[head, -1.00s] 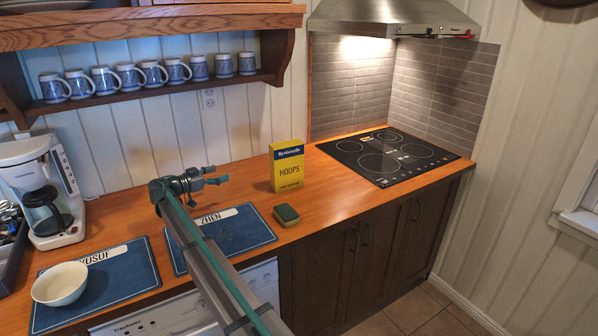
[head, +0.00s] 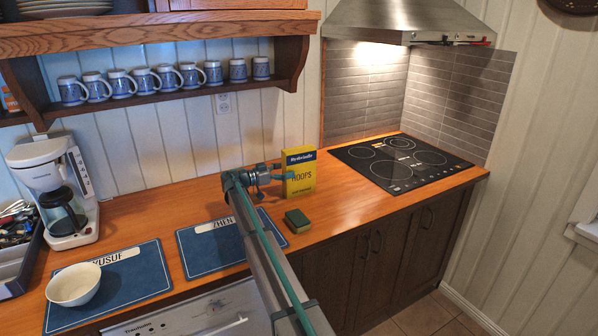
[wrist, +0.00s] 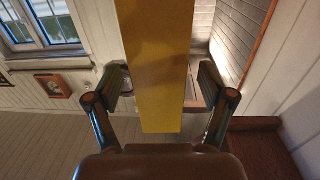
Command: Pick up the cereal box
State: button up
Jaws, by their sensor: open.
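The yellow cereal box (head: 303,185) with a blue top band stands upright on the wooden counter, left of the cooktop. My gripper (head: 283,171) is at its left side, with one finger showing in front of the box's left edge. In the wrist view the yellow box (wrist: 157,60) runs down the middle between the two spread fingers of my gripper (wrist: 162,88). Gaps show between the box and both fingers. The gripper is open and not closed on the box.
A sponge (head: 297,220) lies on the counter in front of the box. The black cooktop (head: 400,160) is to its right. Blue placemats (head: 125,275), a white bowl (head: 73,284) and a coffee maker (head: 50,190) are to the left. Mugs (head: 165,78) line the shelf above.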

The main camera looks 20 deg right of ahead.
aim_at(296, 168)
jog(key=d+p, duration=0.2)
jog(key=d, duration=0.1)
jog(key=shift+d+r, duration=0.15)
jog(key=shift+d, duration=0.7)
jog(key=c, duration=1.3)
jog(key=shift+c, duration=0.6)
